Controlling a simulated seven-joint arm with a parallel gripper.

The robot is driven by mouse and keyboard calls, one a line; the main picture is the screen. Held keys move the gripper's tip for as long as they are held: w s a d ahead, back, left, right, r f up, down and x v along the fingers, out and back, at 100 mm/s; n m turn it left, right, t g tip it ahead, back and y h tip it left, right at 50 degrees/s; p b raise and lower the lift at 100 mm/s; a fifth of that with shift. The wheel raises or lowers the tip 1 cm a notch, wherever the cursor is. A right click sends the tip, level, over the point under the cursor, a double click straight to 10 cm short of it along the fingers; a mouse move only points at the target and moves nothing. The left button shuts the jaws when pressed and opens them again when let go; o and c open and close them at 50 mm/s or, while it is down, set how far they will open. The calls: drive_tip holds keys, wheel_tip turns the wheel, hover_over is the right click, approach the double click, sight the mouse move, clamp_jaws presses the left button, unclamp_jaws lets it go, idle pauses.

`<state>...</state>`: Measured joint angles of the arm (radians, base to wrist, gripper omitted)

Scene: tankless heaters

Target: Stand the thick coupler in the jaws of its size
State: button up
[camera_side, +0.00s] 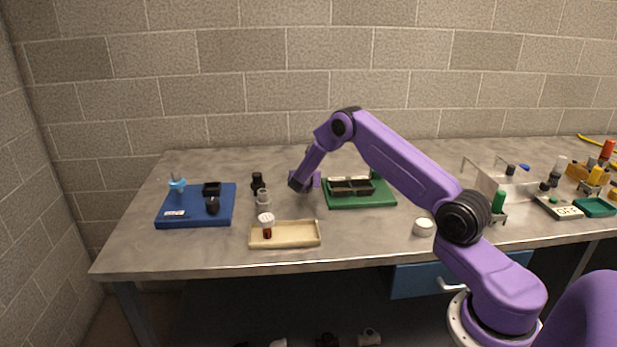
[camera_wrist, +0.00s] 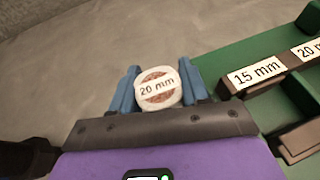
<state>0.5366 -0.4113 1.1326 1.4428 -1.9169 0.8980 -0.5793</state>
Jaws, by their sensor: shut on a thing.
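My gripper (camera_wrist: 158,84) has its blue fingers shut on a round coupler (camera_wrist: 156,93), whose pale-rimmed end reads "20 mm". In the side view my gripper (camera_side: 302,184) is above the table, just left of the green board (camera_side: 372,203); the coupler cannot be made out there. The green board (camera_wrist: 222,58) carries a dark jaw block (camera_side: 352,187). In the wrist view the jaw labels are a "15 mm" label (camera_wrist: 257,73) and a partly cut-off "20 mm" label (camera_wrist: 312,48), both right of the coupler. The jaw openings are mostly out of that view.
A blue board (camera_side: 196,219) with black parts lies at the left. A beige tray (camera_side: 300,236) holds a white-topped reddish piece (camera_side: 267,226). Dark and clear small bottles (camera_side: 264,199) stand behind it. A white round piece (camera_side: 423,227) lies right of centre. The right end is crowded.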

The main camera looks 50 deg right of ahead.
drive_tip(key=shift+f, duration=0.1)
drive_tip(key=o, duration=1.2)
drive_tip(key=shift+c, duration=0.2)
